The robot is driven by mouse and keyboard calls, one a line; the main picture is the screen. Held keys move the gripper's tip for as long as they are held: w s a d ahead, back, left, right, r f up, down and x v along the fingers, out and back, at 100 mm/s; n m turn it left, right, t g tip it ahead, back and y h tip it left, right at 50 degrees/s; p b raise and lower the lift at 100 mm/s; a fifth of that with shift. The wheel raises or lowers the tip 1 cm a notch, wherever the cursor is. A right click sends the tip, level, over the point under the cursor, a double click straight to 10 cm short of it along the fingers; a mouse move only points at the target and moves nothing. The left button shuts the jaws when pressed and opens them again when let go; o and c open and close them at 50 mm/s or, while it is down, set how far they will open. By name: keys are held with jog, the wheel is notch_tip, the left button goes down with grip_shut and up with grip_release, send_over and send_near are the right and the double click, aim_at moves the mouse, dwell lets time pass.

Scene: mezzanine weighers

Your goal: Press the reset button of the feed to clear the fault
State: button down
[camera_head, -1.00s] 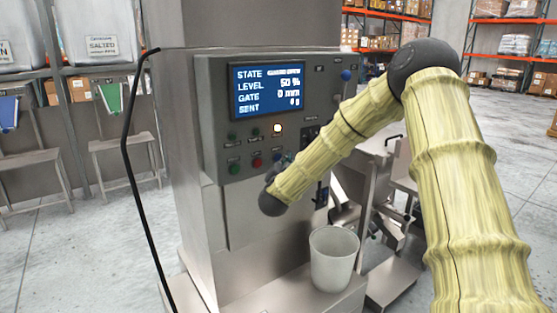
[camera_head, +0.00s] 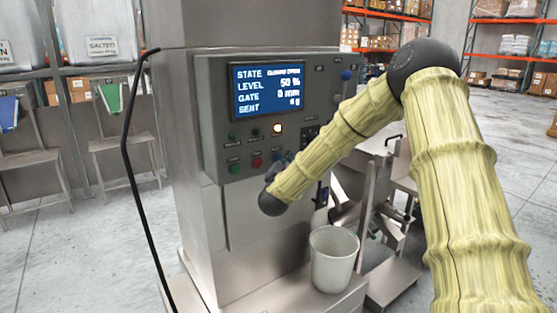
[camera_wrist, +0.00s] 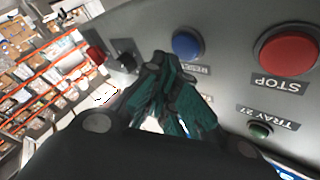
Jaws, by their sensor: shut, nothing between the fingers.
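The control panel (camera_head: 213,125) of the feed has a blue screen (camera_head: 267,90) reading level 50 %, gate 0 mm; the small state text is hard to read. A blue button (camera_wrist: 187,45) shows in the wrist view, its upside-down label, apparently RESET, partly covered by my fingers. My gripper (camera_wrist: 167,62) is shut and empty, its teal fingers pointing at the panel, with the tips just beside and below the blue button in the picture. Contact with the panel cannot be told. In the head view my arm largely hides the gripper.
A black knob (camera_wrist: 123,62) and a red control (camera_wrist: 95,55) are left. A white bucket (camera_head: 333,262) stands below the panel.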

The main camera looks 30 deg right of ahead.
jog(key=shift+w, duration=0.15)
jog(key=shift+w, duration=0.25)
jog(key=shift+w+a+b, duration=0.1)
jog(key=shift+w+b, duration=0.25)
jog(key=shift+w, duration=0.05)
dwell(0.9)
jog(key=shift+s, duration=0.85)
jog(key=s, duration=0.5)
jog(key=shift+d, duration=0.25)
dwell(0.4)
dwell(0.6)
